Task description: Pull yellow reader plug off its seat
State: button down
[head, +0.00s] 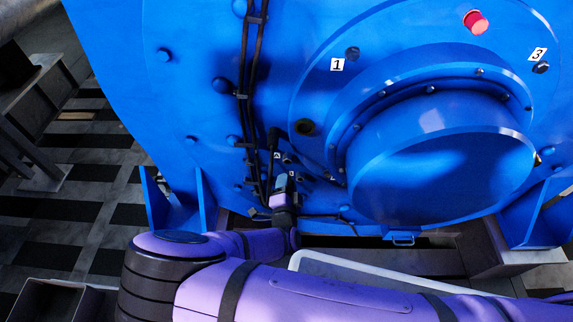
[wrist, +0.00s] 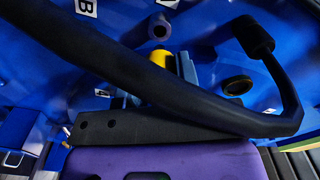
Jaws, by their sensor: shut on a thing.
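The yellow reader plug (wrist: 160,58) shows as a small yellow piece near the middle of the wrist view, partly hidden by a thick black cable. My gripper (wrist: 174,68) is at the plug, shut on it; a grey-blue finger shows against its right side. The cable hides most of the jaws and the plug's lower part, so I cannot tell whether the plug touches its seat. In the head view my gripper (head: 284,186) is low on the blue motor face (head: 215,120), beside small labels, and the plug cannot be made out.
The black cable (wrist: 195,100) arcs across the wrist view, close in front of my gripper, to a black connector (wrist: 254,36). An open round port (wrist: 237,86) lies to the right. In the head view, cables (head: 248,90) run down the motor face left of the large round cover (head: 440,170).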

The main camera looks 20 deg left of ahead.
jog(key=shift+s, duration=0.2)
jog(key=v, duration=0.3)
jog(key=shift+s+d+f, duration=0.15)
jog(key=shift+s, duration=0.05)
dwell(0.4)
